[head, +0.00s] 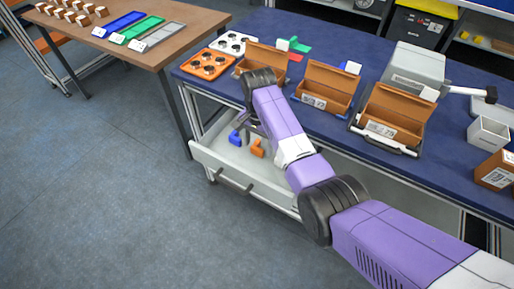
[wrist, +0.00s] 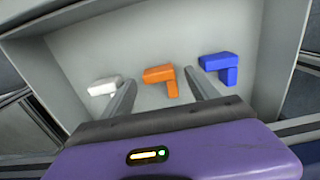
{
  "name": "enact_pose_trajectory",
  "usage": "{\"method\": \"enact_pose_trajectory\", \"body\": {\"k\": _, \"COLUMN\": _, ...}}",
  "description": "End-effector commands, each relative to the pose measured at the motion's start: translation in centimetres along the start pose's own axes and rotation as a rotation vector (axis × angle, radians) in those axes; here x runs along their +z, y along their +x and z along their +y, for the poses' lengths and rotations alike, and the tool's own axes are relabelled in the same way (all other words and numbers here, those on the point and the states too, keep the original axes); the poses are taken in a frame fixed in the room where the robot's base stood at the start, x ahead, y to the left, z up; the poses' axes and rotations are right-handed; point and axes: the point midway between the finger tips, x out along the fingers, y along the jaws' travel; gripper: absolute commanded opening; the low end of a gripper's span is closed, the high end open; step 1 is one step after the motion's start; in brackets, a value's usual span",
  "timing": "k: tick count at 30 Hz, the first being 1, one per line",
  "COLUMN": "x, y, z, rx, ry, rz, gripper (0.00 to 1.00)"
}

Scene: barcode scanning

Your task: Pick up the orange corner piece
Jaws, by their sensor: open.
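The orange corner piece (wrist: 160,74) is an L-shaped block lying on the floor of the open grey drawer. In the head view, the orange corner piece (head: 257,147) shows in the drawer just below my arm. My gripper (wrist: 163,92) is open and empty above the drawer. In the wrist view the orange piece appears between the two fingers, farther off than the tips. In the head view my gripper (head: 246,124) points down into the drawer, its fingers partly hidden by my arm.
In the drawer (head: 213,160), a blue corner piece (wrist: 220,66) lies right of the orange one and a white piece (wrist: 104,86) lies left, in the wrist view. The drawer walls surround the pieces. Above stands the blue table (head: 290,30) with brown open boxes (head: 326,87) and an orange tray (head: 208,64).

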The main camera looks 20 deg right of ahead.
Motion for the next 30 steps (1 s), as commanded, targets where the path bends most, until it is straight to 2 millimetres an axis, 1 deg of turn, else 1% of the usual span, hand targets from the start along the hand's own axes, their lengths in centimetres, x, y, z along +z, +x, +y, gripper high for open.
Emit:
{"method": "enact_pose_trajectory", "body": {"k": 1, "x": 0.0, "y": 0.48, "z": 0.02, "rx": 0.0, "ry": 0.0, "rz": 0.0, "gripper": 0.69}}
{"method": "enact_pose_trajectory", "body": {"k": 3, "x": 0.0, "y": 0.82, "z": 0.02, "rx": 0.0, "ry": 0.0, "rz": 0.0, "gripper": 0.69}}
{"method": "enact_pose_trajectory", "body": {"k": 10, "x": 0.0, "y": 0.9, "z": 0.01, "rx": 0.0, "ry": 0.0, "rz": 0.001, "gripper": 0.69}}
{"method": "enact_pose_trajectory", "body": {"k": 14, "x": 0.0, "y": 0.89, "z": 0.01, "rx": 0.0, "ry": 0.0, "rz": 0.001, "gripper": 0.44}}
{"method": "enact_pose_trajectory", "body": {"k": 15, "x": 0.01, "y": 0.89, "z": 0.01, "rx": 0.0, "ry": 0.0, "rz": 0.001, "gripper": 0.36}}
{"method": "enact_pose_trajectory", "body": {"k": 17, "x": 0.0, "y": 0.88, "z": 0.01, "rx": 0.0, "ry": 0.0, "rz": 0.001, "gripper": 0.24}}
{"method": "enact_pose_trajectory", "body": {"k": 18, "x": 0.01, "y": 0.88, "z": 0.01, "rx": 0.0, "ry": 0.0, "rz": 0.001, "gripper": 0.16}}
{"method": "enact_pose_trajectory", "body": {"k": 20, "x": 0.01, "y": 0.88, "z": 0.01, "rx": 0.0, "ry": 0.0, "rz": 0.001, "gripper": 0.05}}
{"method": "enact_pose_trajectory", "body": {"k": 27, "x": 0.0, "y": 0.81, "z": -0.01, "rx": -0.001, "ry": 0.0, "rz": 0.001, "gripper": 0.05}}
{"method": "enact_pose_trajectory", "body": {"k": 30, "x": -0.03, "y": 0.47, "z": -0.05, "rx": -0.002, "ry": 0.0, "rz": 0.002, "gripper": 0.05}}
